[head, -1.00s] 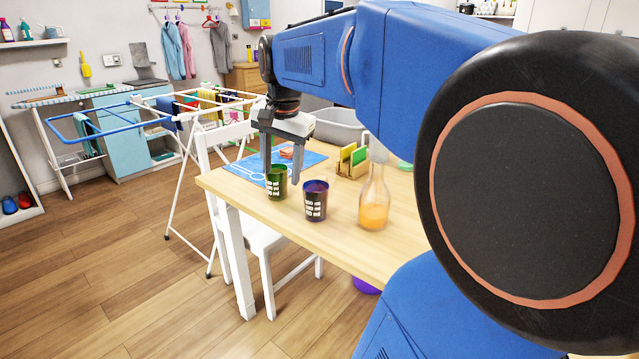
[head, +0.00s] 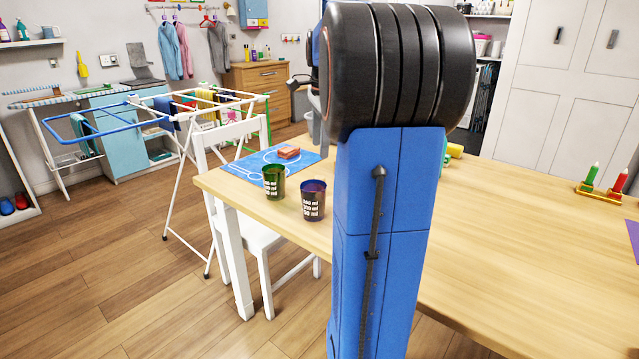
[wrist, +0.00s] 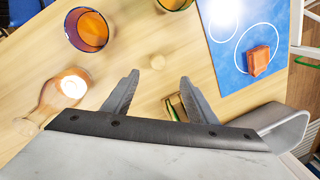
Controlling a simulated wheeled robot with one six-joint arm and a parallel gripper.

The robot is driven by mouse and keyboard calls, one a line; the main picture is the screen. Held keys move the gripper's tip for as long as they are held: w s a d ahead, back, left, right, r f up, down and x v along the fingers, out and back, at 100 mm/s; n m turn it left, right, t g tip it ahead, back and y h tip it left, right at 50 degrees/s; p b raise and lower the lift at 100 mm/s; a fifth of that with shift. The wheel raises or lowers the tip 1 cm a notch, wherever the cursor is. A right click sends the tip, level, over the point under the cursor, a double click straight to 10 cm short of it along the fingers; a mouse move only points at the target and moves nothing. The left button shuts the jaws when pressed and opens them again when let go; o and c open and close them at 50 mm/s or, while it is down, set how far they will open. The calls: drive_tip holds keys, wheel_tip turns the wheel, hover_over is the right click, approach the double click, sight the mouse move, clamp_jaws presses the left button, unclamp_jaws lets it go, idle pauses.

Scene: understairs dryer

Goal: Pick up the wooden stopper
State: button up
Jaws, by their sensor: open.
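A small round wooden stopper (wrist: 157,62) sits on the pale wooden table in the wrist view, close in colour to the tabletop. My gripper (wrist: 159,77) is open and empty, pointing down at the table. The stopper shows just beyond the gap between the two fingertips, apart from both. In the head view my own arm hides the gripper and the stopper.
A glass carafe (wrist: 52,100) stands left of the fingers. A purple cup (head: 313,200) and green cup (head: 274,182) stand near the table's edge.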

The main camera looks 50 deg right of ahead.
hover_over(320, 177)
drive_tip(key=f, duration=0.6)
drive_tip(key=shift+s+a+f, duration=0.15)
drive_tip(key=shift+a+f, duration=0.1)
drive_tip(key=shift+f, duration=0.05)
drive_tip(key=shift+d+f, duration=0.15)
drive_tip(key=shift+f, duration=1.2)
drive_tip(key=shift+d+f, duration=0.1)
drive_tip(key=shift+f, duration=1.2)
drive_tip(key=c, duration=1.1)
